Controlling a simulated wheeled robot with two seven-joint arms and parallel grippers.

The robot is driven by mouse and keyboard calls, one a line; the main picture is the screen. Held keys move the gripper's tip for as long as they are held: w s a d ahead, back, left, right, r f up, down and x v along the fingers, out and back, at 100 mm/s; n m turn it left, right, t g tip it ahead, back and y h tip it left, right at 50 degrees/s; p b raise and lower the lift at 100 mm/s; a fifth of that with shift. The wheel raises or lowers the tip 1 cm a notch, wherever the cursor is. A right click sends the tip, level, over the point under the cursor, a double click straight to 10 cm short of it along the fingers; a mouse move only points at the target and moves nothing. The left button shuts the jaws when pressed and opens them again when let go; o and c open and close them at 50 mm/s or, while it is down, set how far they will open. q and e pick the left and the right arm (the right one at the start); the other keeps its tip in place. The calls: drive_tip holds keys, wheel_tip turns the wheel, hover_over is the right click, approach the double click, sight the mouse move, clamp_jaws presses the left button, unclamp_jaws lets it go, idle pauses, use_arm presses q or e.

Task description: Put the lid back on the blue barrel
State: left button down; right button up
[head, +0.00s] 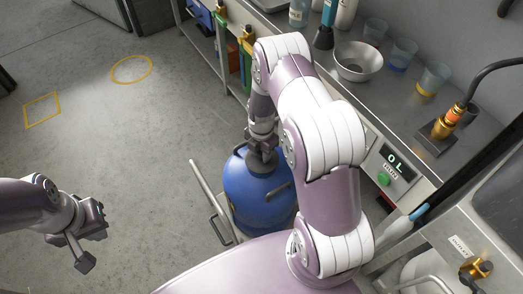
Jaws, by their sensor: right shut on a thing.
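The blue barrel (243,196) stands on the floor at the centre, beside the bench, partly hidden by my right arm. My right gripper (263,147) is above the barrel's top, pointing down, and is shut on a small dark grey piece (262,161), which looks like the lid. The piece is at the barrel's top; I cannot tell whether it touches or is seated, and the opening is hidden. My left gripper (88,245) hangs over the floor at the lower left, away from the barrel; its finger gap is unclear.
The bench on the right bears a metal bowl (359,61), several cups (402,54) and a brass-coloured fitting (440,130) with a black hose. A display panel (389,165) is on its front. A metal frame (211,203) stands left of the barrel. The floor at left is clear.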

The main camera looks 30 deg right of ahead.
idle(0.6)
drive_tip(key=o, duration=1.6)
wheel_tip(320, 180, up, 7)
drive_tip(key=p, duration=0.6)
drive_tip(key=shift+p, duration=0.35)
drive_tip(key=shift+c, duration=0.3)
